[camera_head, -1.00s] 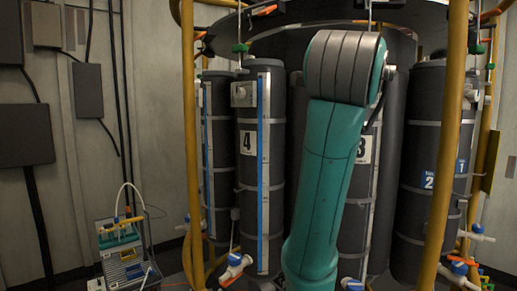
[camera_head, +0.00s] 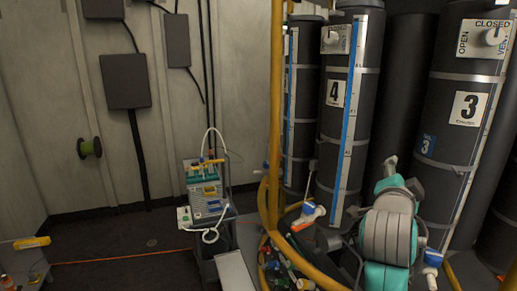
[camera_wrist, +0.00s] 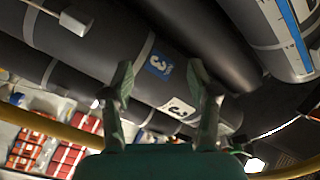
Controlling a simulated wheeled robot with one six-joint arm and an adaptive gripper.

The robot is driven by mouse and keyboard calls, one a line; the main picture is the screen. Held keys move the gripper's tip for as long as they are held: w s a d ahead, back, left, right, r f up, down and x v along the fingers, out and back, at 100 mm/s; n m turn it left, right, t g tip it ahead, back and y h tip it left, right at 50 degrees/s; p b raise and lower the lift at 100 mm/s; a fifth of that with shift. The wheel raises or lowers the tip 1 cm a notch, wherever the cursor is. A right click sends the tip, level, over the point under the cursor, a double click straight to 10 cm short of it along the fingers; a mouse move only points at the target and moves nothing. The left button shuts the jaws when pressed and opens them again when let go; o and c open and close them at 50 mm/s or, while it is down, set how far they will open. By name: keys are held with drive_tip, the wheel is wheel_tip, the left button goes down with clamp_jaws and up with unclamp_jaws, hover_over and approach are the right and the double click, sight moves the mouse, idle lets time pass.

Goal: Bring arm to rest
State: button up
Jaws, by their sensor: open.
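My gripper (camera_wrist: 160,78) is open in the wrist view, its two fingers apart with nothing between them. Behind the fingers is a dark cylinder (camera_wrist: 105,65) with a blue "3" label and a white "3" label. In the head view my teal and grey arm (camera_head: 388,235) is low at the right, in front of the cylinders. The fingers cannot be made out there. The arm's lower part is cut off by the bottom edge.
Cylinder 4 (camera_head: 345,125) and cylinder 3 (camera_head: 462,130) stand behind my arm. A yellow post (camera_head: 276,100) and a curved yellow rail (camera_head: 310,272) are left of it. A bench device (camera_head: 207,190) stands further left. Dark floor (camera_head: 110,245) is fairly open at left.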

drive_tip(key=s+a+f+n+y, duration=0.2)
drive_tip(key=s+f+n, duration=0.1)
drive_tip(key=f, duration=0.6)
drive_tip(key=s+a+f+n+t+y, duration=0.1)
drive_tip(key=s+a+f+n+y, duration=0.2)
drive_tip(key=f, duration=0.6)
drive_tip(key=s+a+f+n, duration=0.2)
drive_tip(key=s+f+n, duration=0.15)
drive_tip(key=f, duration=0.55)
drive_tip(key=s+a+f+n+y, duration=0.3)
drive_tip(key=s+f, duration=0.7)
drive_tip(key=s, duration=0.4)
drive_tip(key=s+a+n+y, duration=0.1)
drive_tip(key=s+n, duration=0.1)
drive_tip(key=s, duration=1.2)
drive_tip(key=s+a+f+n+g+y, duration=0.1)
drive_tip(key=s+a+n, duration=0.1)
drive_tip(key=s, duration=1.2)
drive_tip(key=shift+g, duration=0.3)
